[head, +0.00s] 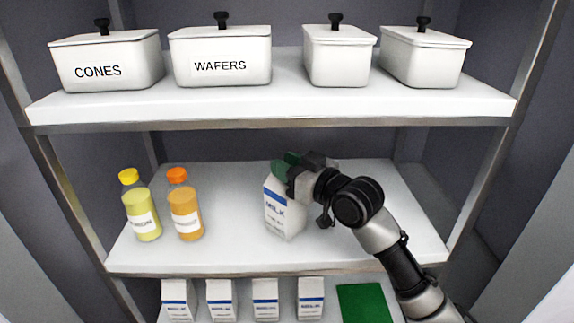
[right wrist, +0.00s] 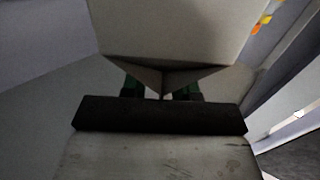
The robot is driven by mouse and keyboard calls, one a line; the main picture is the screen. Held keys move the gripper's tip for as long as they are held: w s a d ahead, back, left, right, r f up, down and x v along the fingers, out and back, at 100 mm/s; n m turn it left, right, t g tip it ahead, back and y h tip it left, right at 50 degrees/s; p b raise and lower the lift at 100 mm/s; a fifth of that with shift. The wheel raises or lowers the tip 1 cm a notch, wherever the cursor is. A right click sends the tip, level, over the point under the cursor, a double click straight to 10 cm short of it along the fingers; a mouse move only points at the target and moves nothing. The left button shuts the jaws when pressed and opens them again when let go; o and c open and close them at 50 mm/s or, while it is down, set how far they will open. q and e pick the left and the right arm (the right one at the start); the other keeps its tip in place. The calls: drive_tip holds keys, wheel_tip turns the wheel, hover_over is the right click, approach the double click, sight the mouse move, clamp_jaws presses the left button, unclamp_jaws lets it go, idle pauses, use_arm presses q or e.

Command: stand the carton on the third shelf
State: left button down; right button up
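The milk carton (head: 285,210) is white with a blue band and stands, slightly tilted in the picture, at the middle of the shelf (head: 340,255) below the one with the lidded tubs. My right gripper (head: 288,170) is at the carton's top, its green-tipped fingers around the gable. In the right wrist view the carton (right wrist: 180,30) fills the upper middle, and the green fingertips (right wrist: 161,88) show at both sides of its folded top. Whether the carton's base touches the shelf is hard to tell. My left gripper is not in view.
A yellow bottle (head: 141,212) and an orange bottle (head: 185,212) stand left on the same shelf. Several similar cartons (head: 220,300) and a green mat (head: 366,303) are on the shelf below. Lidded tubs (head: 220,57) stand above. Shelf room is clear right of the carton.

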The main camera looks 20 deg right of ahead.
drive_tip(key=shift+r, duration=0.15)
drive_tip(key=b+v, duration=0.4)
drive_tip(key=v, duration=0.8)
drive_tip(key=shift+b, duration=0.3)
